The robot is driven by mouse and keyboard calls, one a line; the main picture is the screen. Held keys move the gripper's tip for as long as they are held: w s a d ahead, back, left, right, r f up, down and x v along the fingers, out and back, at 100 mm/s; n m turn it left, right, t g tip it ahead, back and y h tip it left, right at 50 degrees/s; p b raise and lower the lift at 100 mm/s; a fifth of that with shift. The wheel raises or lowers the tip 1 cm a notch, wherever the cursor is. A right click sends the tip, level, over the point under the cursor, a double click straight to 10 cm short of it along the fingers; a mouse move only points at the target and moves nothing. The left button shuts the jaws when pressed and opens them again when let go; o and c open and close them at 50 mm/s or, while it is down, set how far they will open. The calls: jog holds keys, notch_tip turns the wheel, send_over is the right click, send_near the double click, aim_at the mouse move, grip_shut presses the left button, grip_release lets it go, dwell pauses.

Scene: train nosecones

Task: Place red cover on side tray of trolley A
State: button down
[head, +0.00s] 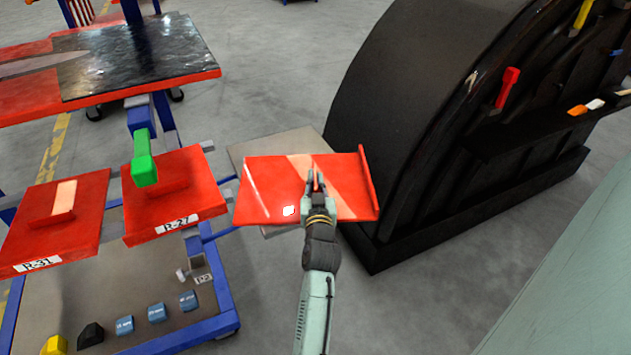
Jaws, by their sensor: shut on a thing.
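My gripper (315,180) is shut on a red cover (275,190), a flat plate with a raised edge on its right side. The cover is over a grey side tray (285,143) that juts from the right of a blue-framed trolley (215,325). The tray's back part shows behind the cover; most of the rest is hidden under it. I cannot tell whether the cover touches the tray. No letter A is readable on the trolley.
A black-topped red panel (135,60) is behind. A large black curved nosecone (410,90) stands close to the cover's right.

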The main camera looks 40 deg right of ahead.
jog(key=c, duration=2.2)
grip_release()
jog(key=shift+f, duration=0.1)
jog(key=o, duration=0.5)
jog(key=shift+r, duration=0.2)
jog(key=b+v, duration=0.2)
jog(key=v, duration=0.8)
jog(key=shift+s+a+f, duration=0.15)
jog(key=shift+s+a, duration=0.1)
jog(key=shift+s, duration=0.05)
jog(key=shift+s+a, duration=0.35)
jog(key=shift+s, duration=0.15)
